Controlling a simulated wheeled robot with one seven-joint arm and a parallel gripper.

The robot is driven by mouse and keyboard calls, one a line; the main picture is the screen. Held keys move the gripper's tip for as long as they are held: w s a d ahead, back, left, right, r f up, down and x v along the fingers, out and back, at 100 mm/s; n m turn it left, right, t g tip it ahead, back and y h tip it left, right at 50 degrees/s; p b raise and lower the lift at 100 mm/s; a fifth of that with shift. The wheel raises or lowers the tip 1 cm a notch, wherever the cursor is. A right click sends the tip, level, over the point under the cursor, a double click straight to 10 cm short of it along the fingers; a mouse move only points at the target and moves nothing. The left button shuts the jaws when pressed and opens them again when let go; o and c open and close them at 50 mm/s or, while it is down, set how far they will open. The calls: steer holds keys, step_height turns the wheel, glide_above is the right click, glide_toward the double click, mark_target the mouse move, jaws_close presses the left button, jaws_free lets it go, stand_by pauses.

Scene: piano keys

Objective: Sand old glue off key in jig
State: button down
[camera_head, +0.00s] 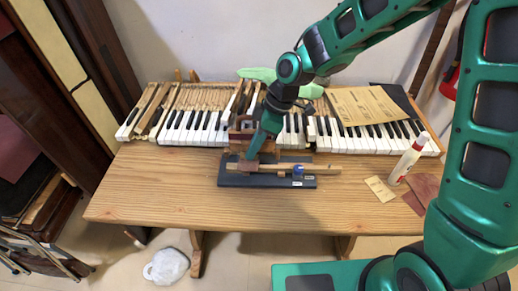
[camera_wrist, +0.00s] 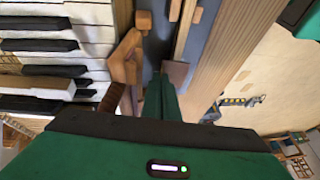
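My gripper (camera_head: 252,155) points down at the key's left end. Its fingers look closed together on a small reddish-brown sanding block (camera_head: 248,166), which also shows at the fingertips in the wrist view (camera_wrist: 176,72). The block is at the key; whether it touches is unclear. No glue is discernible.
A piano keyboard (camera_head: 195,121) runs along the back, with several keys out at its left. A wooden block-like piece (camera_head: 242,126) stands behind the jig. The front left tabletop is clear.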

mark_target(240, 143)
steer(key=shift+a+f, duration=0.1)
steer(key=shift+a, duration=1.5)
steer(key=r, duration=0.2)
steer(key=shift+w+a+r, duration=0.1)
steer(key=shift+a+r, duration=0.1)
steer(key=shift+r, duration=0.15)
steer(key=shift+d+r, duration=0.1)
steer(key=shift+r, duration=2.55)
